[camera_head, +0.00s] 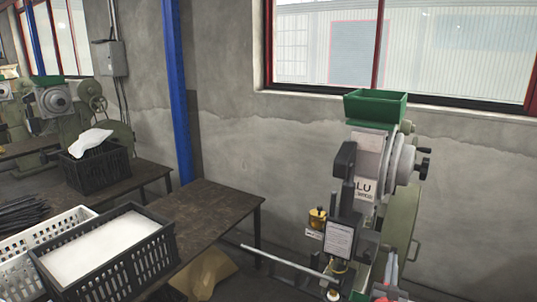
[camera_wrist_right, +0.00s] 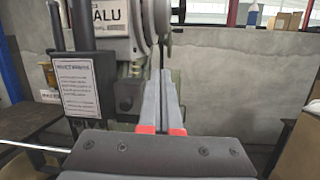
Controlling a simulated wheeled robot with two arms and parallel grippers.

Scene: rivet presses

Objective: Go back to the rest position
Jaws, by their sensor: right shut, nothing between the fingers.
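My right gripper (camera_head: 389,272) is at the bottom of the head view, just right of the foot of the rivet press. In the right wrist view its two grey fingers with red bases (camera_wrist_right: 161,100) point forward and lie together, with nothing between them. The rivet press (camera_head: 366,165), with a green hopper (camera_head: 375,106) on top, stands in front of the gripper. The wrist view shows the press head marked ALU (camera_wrist_right: 112,15) beyond the fingers. I cannot tell whether the fingers touch the press. My left gripper is in neither view.
A dark table (camera_head: 205,212) stands left of the press. A black crate (camera_head: 150,262) with white contents and a white crate (camera_head: 20,262) are at lower left. A thin metal rod (camera_head: 285,262) sticks out leftward from the press. A cardboard box (camera_wrist_right: 298,150) is at the wrist view's right.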

